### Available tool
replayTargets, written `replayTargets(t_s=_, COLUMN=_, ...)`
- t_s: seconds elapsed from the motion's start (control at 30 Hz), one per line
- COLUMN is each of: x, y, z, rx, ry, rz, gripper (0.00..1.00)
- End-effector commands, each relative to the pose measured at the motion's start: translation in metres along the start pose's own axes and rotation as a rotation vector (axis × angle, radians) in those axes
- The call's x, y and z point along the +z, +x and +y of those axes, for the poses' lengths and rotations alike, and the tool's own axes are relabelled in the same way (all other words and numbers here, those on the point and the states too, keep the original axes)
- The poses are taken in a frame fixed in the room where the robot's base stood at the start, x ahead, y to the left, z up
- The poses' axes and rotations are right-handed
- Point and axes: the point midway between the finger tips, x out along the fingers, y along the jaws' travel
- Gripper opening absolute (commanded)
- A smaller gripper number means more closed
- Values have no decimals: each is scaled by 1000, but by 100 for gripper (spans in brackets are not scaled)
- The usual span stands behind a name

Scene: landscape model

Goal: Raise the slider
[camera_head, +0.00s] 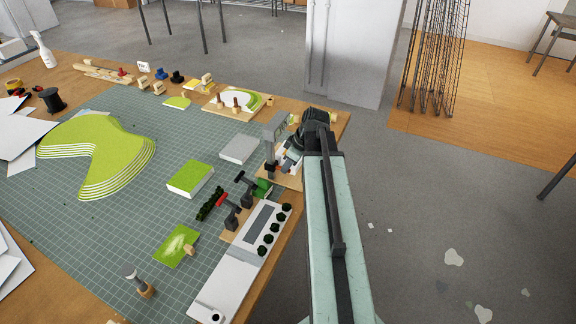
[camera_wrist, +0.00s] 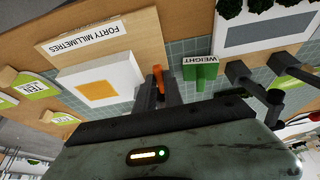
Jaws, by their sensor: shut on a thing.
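The slider shows as a small orange tab (camera_wrist: 158,74) in the wrist view, between my gripper's dark fingers (camera_wrist: 158,86). The fingers are shut on it. In the head view a red-orange bit of the slider (camera_head: 279,168) shows low beside a grey upright post (camera_head: 275,140), with my gripper (camera_head: 287,165) close against it, partly hidden by my arm. A wooden base (camera_wrist: 135,25) under it carries a label reading "FORTY MILLIMETRES" (camera_wrist: 85,38). A white block with an orange square (camera_wrist: 100,88) is left of the fingers. I cannot tell the slider's exact height.
A green block labelled "WEIGHT" (camera_wrist: 200,70) stands just right of my fingers. Dark-handled tools (camera_head: 229,212) and a white tray with small trees (camera_head: 240,265) are nearby. Green-topped model pieces (camera_head: 190,180) lie on the cutting mat (camera_head: 90,240). Open floor (camera_head: 440,220) lies right of the table.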

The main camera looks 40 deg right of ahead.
Motion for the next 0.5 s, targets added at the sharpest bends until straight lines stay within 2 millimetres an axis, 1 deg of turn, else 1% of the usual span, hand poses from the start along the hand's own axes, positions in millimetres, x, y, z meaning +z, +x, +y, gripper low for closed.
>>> replayTargets(t_s=0.3, x=0, y=-2, z=0, rx=-1, ry=1, rz=-1, gripper=0)
replayTargets(t_s=0.37, x=-2, y=-7, z=0, rx=0, ry=1, rz=-1, gripper=0)
replayTargets(t_s=0.5, x=-11, y=-28, z=0, rx=0, ry=1, rz=-1, gripper=0)
